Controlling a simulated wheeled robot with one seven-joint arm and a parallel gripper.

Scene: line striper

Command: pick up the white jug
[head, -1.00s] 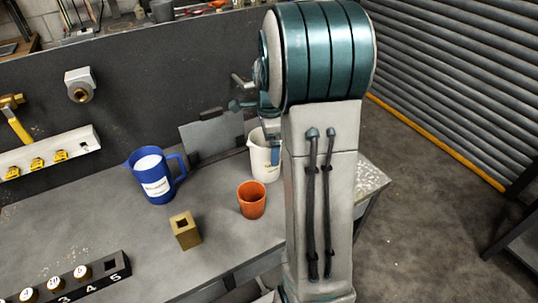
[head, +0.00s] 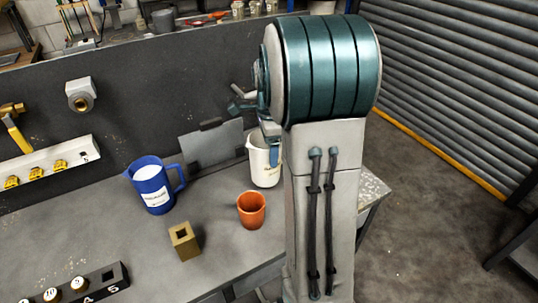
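The white jug (head: 262,165) stands upright on the grey bench, right of the middle, with its right side hidden behind my arm. My arm rises in front of it and covers much of that area. My gripper (head: 271,138) is only partly seen at the jug's upper right rim, behind the arm. A blue-grey finger piece shows against the jug there. I cannot tell whether the fingers are open or shut, or whether they touch the jug.
An orange cup (head: 251,210) stands just in front of the jug. A blue jug (head: 153,186) with white contents and a brass block (head: 184,241) are to the left. A grey clipboard-like plate (head: 212,146) leans behind. A numbered rack (head: 75,287) lies at the front left.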

